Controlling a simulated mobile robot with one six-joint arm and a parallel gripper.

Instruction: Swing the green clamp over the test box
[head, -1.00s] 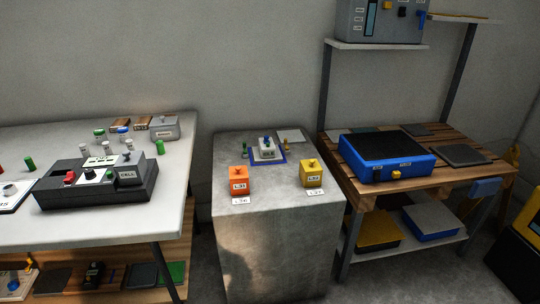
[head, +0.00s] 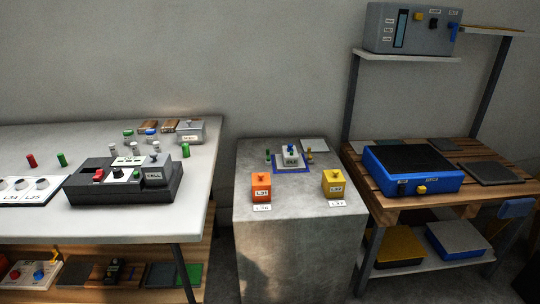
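A small white-grey box with a blue knob (head: 290,156), likely the test box, sits on a blue-edged square mat (head: 277,170) on the grey block in the middle. A small green upright piece (head: 268,155), which looks like the green clamp, stands just left of the box. It appears apart from the box, not over it. A similar yellow-brown piece (head: 310,157) stands on the box's right side. These parts are too small to tell their exact shape. My gripper is not in view.
On the grey block (head: 295,240), an orange box (head: 261,188) and a yellow box (head: 334,186) stand in front. A white table (head: 120,222) with a black device (head: 125,185) is left. A wooden bench with a blue device (head: 412,171) is right. Floor gaps separate them.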

